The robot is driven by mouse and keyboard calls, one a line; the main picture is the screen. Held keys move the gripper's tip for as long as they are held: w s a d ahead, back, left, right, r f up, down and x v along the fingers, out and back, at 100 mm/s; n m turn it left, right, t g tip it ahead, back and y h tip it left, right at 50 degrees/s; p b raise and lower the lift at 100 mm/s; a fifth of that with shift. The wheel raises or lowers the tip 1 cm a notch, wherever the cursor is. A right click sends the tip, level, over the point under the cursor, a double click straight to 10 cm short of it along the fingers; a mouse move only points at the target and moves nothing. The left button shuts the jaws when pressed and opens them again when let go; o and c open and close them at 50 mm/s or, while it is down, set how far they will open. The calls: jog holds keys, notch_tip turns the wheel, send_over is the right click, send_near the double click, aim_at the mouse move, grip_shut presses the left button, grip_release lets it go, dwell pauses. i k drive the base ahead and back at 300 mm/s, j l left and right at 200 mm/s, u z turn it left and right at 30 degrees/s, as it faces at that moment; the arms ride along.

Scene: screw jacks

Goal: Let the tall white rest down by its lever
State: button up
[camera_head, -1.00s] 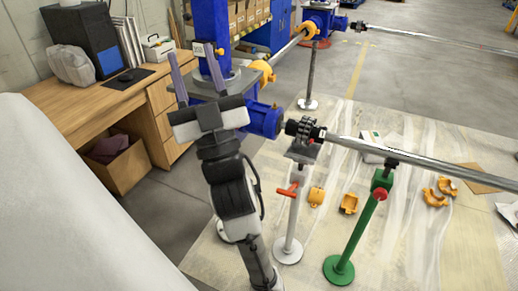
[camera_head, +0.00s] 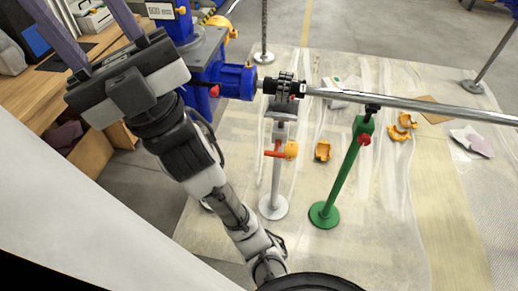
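The tall white rest (camera_head: 276,181) stands upright on its round white base, left of the green stand (camera_head: 346,172). Its grey head (camera_head: 281,113) sits under the black coupling (camera_head: 283,87) of the long steel shaft (camera_head: 415,103). I cannot tell whether head and shaft touch. A red lever (camera_head: 270,153) sticks out to the left partway up the rest. My gripper (camera_head: 82,14) is at the upper left, well away from the rest. Its two purple-grey fingers are spread with nothing seen between them. Their tips are cut off by the top edge.
A blue motor (camera_head: 236,81) joins the shaft at the left. Several orange clamp pieces (camera_head: 322,151) lie on the floor sheet, one seen just behind the lever. A wooden desk (camera_head: 22,92) is at the left. Floor in front of the rest is clear.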

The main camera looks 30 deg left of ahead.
aim_at(276, 154)
jog(key=j+z, duration=0.1)
jog(key=j, duration=0.3)
jog(key=k+j+z, duration=0.1)
jog(key=j, duration=0.35)
jog(key=k+j, duration=0.1)
jog(key=j, duration=0.3)
jog(key=k+j+z, duration=0.15)
jog(key=j, duration=0.25)
jog(key=j+z, duration=0.1)
jog(key=j, duration=0.3)
jog(key=k+j+z, duration=0.1)
jog(key=j, duration=0.25)
jog(key=k, duration=0.1)
